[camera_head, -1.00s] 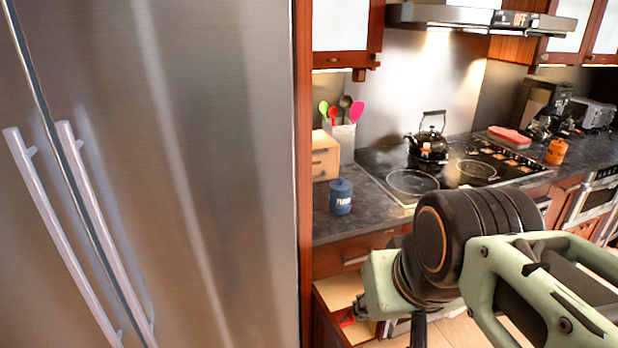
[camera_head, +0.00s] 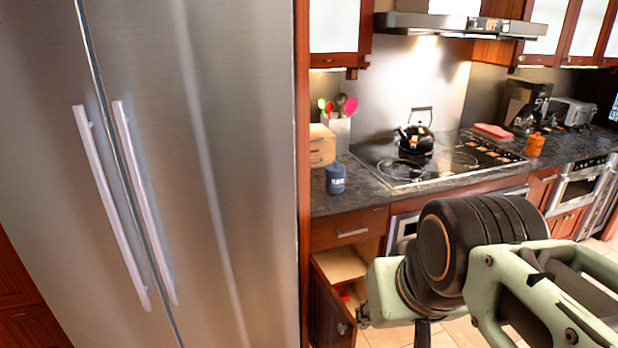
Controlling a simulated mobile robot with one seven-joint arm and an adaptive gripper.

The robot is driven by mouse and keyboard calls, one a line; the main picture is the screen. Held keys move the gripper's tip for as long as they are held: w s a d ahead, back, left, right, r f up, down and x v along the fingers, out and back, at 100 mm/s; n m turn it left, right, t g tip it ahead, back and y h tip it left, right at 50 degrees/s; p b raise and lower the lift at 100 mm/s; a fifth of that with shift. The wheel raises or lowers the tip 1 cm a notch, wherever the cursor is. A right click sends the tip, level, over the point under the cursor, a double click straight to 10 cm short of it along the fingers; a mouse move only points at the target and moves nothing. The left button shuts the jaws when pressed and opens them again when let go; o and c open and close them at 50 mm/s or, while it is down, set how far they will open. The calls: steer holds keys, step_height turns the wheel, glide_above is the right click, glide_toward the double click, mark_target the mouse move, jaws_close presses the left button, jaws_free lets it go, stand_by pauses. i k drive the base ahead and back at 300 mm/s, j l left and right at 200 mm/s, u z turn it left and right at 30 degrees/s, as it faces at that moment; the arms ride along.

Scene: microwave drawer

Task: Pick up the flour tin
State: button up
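The flour tin is a small blue canister (camera_head: 335,179) with a lid and pale lettering. It stands upright on the dark counter (camera_head: 358,198), left of the stove and in front of a wooden box. My arm fills the lower right of the view, below and to the right of the tin and well apart from it. Only dark parts beyond the pale green link show at its lower end, so my gripper's fingers cannot be made out.
A steel fridge (camera_head: 215,150) fills the left side. Below the counter a cabinet door (camera_head: 332,310) stands open. A wooden box (camera_head: 320,146), a utensil holder (camera_head: 339,135) and a black kettle (camera_head: 414,138) are behind the tin. An orange canister (camera_head: 534,145) stands further right.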

mark_target(335, 183)
steer(key=k+j+u, duration=0.1)
steer(key=k+u, duration=0.3)
steer(key=k, duration=0.2)
steer(key=u, duration=1.2)
steer(key=i+l, duration=0.1)
steer(key=l, duration=0.5)
steer(key=i+l, duration=0.1)
steer(key=l, duration=0.55)
steer(key=i+l+u, duration=0.1)
steer(key=l, duration=0.5)
steer(key=i+l, duration=0.1)
steer(key=l, duration=0.5)
steer(key=i+l, duration=0.1)
steer(key=l, duration=0.55)
